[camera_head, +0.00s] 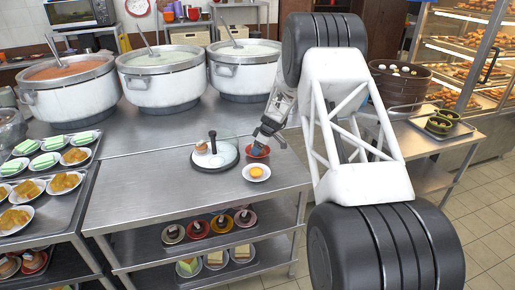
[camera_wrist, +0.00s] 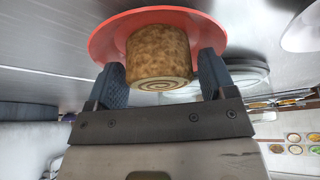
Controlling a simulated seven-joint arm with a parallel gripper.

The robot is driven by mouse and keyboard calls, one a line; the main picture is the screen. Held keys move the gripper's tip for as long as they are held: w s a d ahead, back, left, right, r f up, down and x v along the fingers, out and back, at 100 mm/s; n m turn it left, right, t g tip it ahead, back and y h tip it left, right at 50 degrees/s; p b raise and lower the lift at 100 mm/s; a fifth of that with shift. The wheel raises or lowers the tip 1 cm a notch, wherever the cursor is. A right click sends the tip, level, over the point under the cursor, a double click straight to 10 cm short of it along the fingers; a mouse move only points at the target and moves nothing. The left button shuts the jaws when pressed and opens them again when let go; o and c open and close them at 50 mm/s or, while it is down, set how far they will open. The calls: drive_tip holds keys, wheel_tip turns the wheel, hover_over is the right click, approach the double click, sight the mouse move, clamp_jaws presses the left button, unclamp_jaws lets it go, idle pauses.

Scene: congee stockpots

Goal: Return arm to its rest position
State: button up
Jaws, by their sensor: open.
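My gripper (camera_head: 262,142) is low over the steel counter (camera_head: 140,190), at a small red plate (camera_head: 259,153). In the wrist view, a brown roll cake (camera_wrist: 157,52) with a spiral end stands on the red plate (camera_wrist: 105,38). My gripper's two blue-grey fingers (camera_wrist: 162,78) are apart, one on each side of the roll. I cannot tell whether they touch it. In the head view the fingers hide most of the roll.
A white round stand with a black-knobbed clear cover (camera_head: 213,152) is just left of the red plate. A small white plate (camera_head: 257,173) with a yellow tart is in front. Large stockpots (camera_head: 160,78) stand behind. Trays of food (camera_head: 45,170) are at left.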

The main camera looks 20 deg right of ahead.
drive_tip(key=shift+s+d+r, duration=0.15)
drive_tip(key=shift+d+r, duration=0.05)
drive_tip(key=shift+r, duration=0.4)
drive_tip(key=shift+s+d+r, duration=0.15)
drive_tip(key=shift+d+r, duration=0.1)
drive_tip(key=shift+r, duration=0.35)
drive_tip(key=shift+s+d+r, duration=0.15)
drive_tip(key=shift+d+r, duration=0.05)
drive_tip(key=shift+r, duration=0.45)
drive_tip(key=shift+r, duration=0.15)
drive_tip(key=shift+r, duration=0.15)
wheel_tip(320, 180, up, 7)
idle(1.0)
idle(0.5)
